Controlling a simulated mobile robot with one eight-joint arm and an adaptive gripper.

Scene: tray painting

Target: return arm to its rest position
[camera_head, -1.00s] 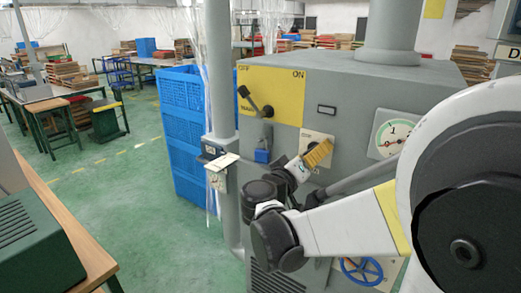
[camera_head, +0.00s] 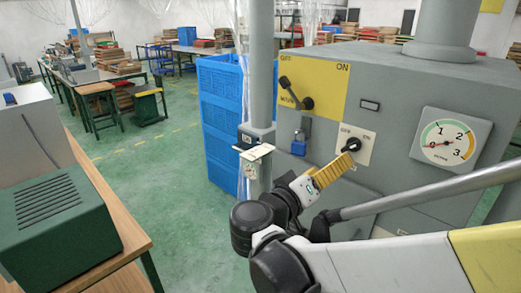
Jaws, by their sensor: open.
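My gripper (camera_head: 335,172) shows in the head view near the lower middle, at the end of my white and black arm. Its yellow-striped end points up and right toward the grey machine (camera_head: 395,110). In the picture it overlaps the area beside a small black OFF/ON knob (camera_head: 351,145); whether it touches the knob I cannot tell. I see nothing held in it. The gap between its fingers is too small to make out clearly.
A yellow OFF/ON lever panel (camera_head: 325,80), a blue padlock (camera_head: 299,147) and a round gauge (camera_head: 450,137) are on the machine. Blue crates (camera_head: 219,115) stand behind a grey post (camera_head: 261,60). A wooden-edged table (camera_head: 112,205) with a green box (camera_head: 50,230) is at left. Green floor lies between.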

